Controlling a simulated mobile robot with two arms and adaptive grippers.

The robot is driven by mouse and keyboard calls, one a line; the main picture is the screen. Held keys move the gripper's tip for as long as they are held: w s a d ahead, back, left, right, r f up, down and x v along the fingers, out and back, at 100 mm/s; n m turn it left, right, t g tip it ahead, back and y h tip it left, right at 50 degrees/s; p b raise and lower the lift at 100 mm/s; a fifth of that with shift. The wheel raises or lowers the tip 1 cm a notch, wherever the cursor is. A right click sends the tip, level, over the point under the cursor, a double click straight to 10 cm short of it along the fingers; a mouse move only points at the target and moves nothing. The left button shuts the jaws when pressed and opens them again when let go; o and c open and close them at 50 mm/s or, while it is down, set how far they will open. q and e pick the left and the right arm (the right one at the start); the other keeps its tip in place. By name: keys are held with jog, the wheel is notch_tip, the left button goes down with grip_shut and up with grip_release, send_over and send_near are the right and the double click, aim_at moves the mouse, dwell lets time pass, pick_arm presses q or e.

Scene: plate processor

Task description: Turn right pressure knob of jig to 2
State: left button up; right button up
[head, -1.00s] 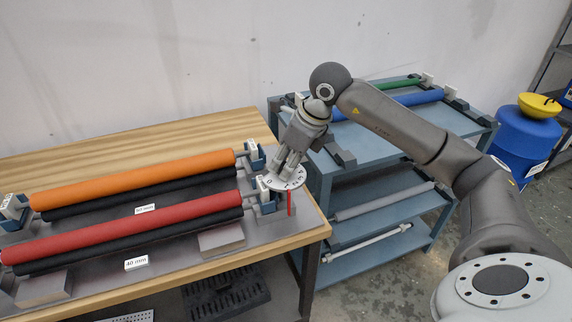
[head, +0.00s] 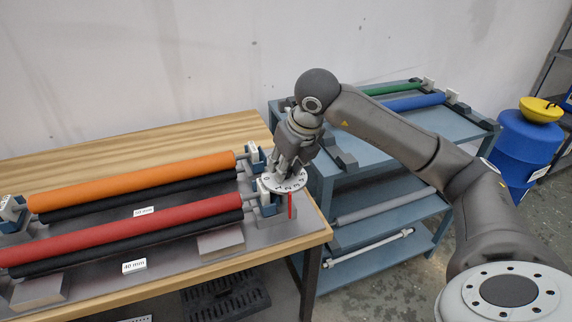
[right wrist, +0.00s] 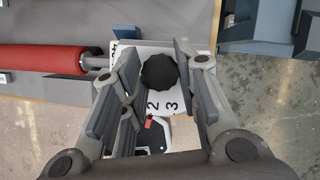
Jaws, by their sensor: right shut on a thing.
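The right pressure knob of the jig has a black grip (right wrist: 159,72) on a white numbered dial (head: 272,184), at the right end of the red roller (head: 150,226). My left gripper is not in view.
The jig's orange roller (head: 135,181) lies behind the red one on the wooden table (head: 120,145). A blue-grey shelf cart (head: 375,145) with green and blue rollers stands right of the table. A blue barrel (head: 525,145) stands far right.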

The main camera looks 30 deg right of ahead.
jog(key=o, duration=1)
jog(key=v, duration=1.2)
jog(key=shift+s, duration=0.1)
